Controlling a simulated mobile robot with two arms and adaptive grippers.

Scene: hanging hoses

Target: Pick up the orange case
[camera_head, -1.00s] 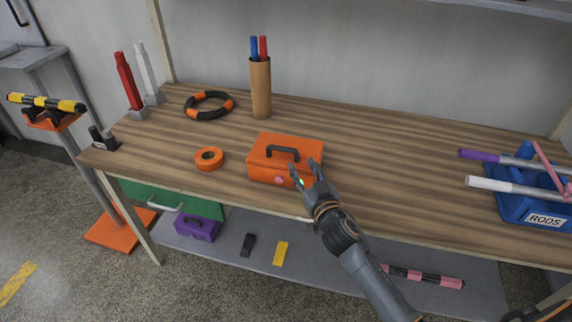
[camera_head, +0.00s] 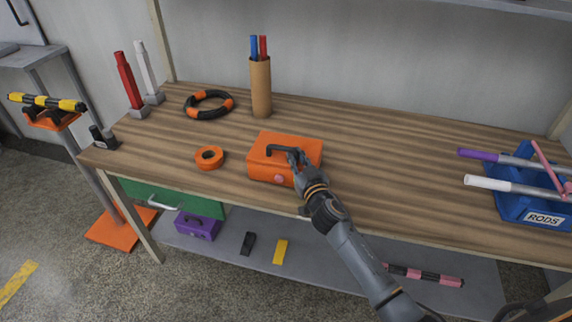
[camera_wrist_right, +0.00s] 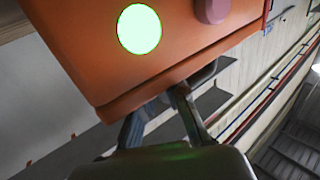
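The orange case (camera_head: 262,169) sits on the wooden table in the head view, with a dark handle (camera_head: 276,150) on top and a pink round spot on its front. My right gripper (camera_head: 297,157) is at the right end of that handle, over the case top. In the right wrist view the orange case (camera_wrist_right: 90,50) fills the top, showing a bright pale-green disc. My right gripper's fingers (camera_wrist_right: 165,105) reach up past its edge and lean towards each other. Their tips are partly hidden, so their grip on the handle is unclear. My left gripper is not in view.
An orange tape roll (camera_head: 209,157) lies left of the case. A blue rods bin (camera_head: 519,207) is at the right. The table between case and bin is clear.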

